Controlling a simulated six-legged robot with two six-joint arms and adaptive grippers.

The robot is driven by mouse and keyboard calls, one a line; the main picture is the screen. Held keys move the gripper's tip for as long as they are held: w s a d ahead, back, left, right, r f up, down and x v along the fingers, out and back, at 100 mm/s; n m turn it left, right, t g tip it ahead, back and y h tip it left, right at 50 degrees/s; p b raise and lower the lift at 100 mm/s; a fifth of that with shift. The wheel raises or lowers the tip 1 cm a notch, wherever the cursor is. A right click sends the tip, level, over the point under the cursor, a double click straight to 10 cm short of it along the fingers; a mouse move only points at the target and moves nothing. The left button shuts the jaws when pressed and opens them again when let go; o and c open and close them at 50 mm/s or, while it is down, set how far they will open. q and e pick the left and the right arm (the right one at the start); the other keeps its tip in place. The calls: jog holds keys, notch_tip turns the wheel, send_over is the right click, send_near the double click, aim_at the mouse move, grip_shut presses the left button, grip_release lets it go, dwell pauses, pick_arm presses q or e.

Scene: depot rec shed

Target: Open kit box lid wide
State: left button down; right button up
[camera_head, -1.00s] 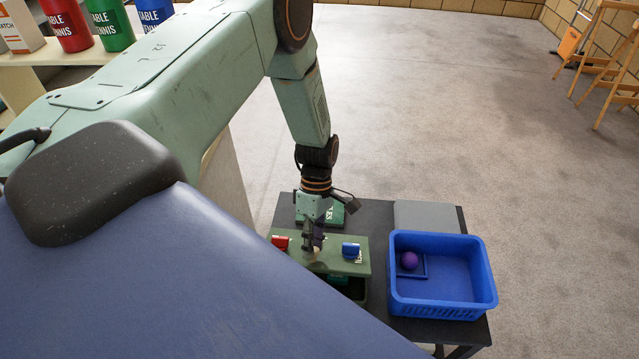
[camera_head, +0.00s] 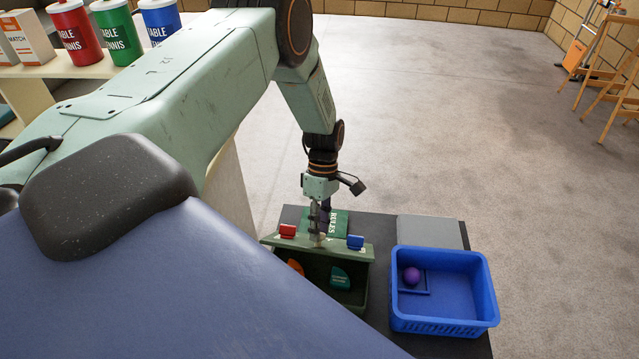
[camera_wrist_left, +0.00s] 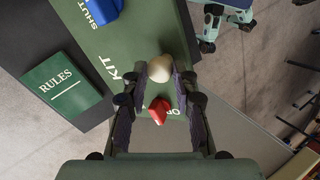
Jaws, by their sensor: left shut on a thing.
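The green kit box (camera_head: 367,290) stands on the dark table. Its lid (camera_head: 335,250) is partly raised and tilted up toward the back, so the front of the box is open. Inside show an orange item (camera_head: 296,267) and a teal item (camera_head: 340,278). My left gripper (camera_head: 318,234) is shut on the cream knob (camera_wrist_left: 160,68) of the lid, between its two fingers in the left wrist view. A red clip (camera_head: 287,230) and a blue clip (camera_head: 355,242) sit on the lid on either side of the knob. My right gripper is not in view.
A green RULES book (camera_head: 340,222) lies behind the box. To the right stands a blue basket (camera_head: 445,325) with a purple ball (camera_head: 411,274) in it. A grey flat block (camera_head: 430,230) is behind the basket. A shelf with canisters (camera_head: 117,32) is at the upper left.

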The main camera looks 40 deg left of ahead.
pick_arm(q)
jog(key=shift+s+d, duration=0.1)
jog(key=shift+s, duration=0.05)
dwell(0.6)
jog(key=c, duration=1.1)
grip_release()
jog(key=shift+o, duration=0.2)
jog(key=v, duration=1.2)
jog(key=shift+c, duration=0.2)
